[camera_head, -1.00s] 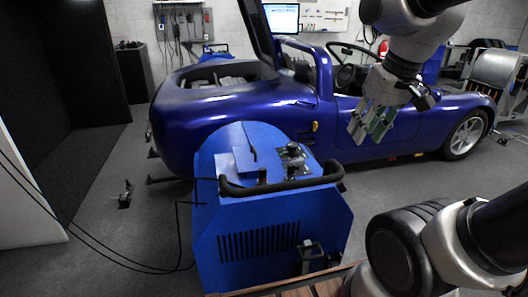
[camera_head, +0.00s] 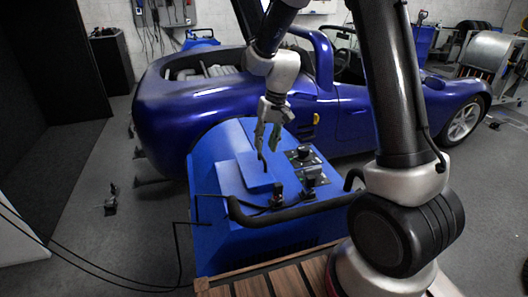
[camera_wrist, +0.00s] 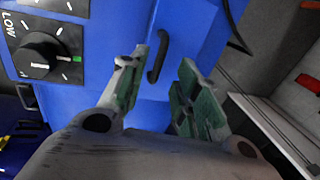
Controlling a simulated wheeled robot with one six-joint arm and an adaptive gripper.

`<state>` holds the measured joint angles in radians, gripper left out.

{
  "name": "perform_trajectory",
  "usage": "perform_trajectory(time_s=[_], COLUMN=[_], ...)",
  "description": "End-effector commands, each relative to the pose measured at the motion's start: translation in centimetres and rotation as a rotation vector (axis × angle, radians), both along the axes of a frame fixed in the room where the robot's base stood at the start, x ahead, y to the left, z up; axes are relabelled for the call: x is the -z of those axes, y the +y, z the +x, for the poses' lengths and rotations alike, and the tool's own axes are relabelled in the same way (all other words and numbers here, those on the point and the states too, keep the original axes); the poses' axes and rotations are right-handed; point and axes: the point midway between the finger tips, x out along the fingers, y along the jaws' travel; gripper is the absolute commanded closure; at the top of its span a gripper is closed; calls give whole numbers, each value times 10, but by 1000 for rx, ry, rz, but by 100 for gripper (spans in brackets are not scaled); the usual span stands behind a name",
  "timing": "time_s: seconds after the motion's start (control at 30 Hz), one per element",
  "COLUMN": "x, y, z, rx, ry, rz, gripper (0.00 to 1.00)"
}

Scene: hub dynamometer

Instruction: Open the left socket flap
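On top of the blue unit (camera_head: 213,225) is a raised blue panel (camera_head: 254,178) with a thin black handle (camera_head: 264,164); I cannot tell for certain that it is the left socket flap. My gripper (camera_head: 267,143) is just above this panel, pointing down. In the wrist view my gripper (camera_wrist: 160,68) is open, with its green-padded fingers apart and nothing between the pads. The black handle (camera_wrist: 158,57) shows upright beyond the gap between the fingertips. Contact with it cannot be seen.
A black LOW dial (camera_wrist: 40,55) is on the unit to the left in the wrist view. Small dark controls (camera_head: 305,155) stand right of the panel. A black bar (camera_head: 285,214) runs along the near edge. The blue car (camera_head: 215,110) stands close behind.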

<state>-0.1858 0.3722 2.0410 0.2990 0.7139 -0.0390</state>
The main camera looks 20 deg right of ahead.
Motion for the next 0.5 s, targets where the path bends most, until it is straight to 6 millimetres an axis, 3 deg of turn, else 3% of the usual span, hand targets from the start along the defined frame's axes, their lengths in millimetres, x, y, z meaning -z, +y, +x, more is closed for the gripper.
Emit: perform_trajectory(time_s=[0.2, 0.5], x=[29, 36], y=[6, 7], z=[-1, -1], rx=[0, -1], ry=[1, 0], rz=[-1, -1], gripper=[68, 68])
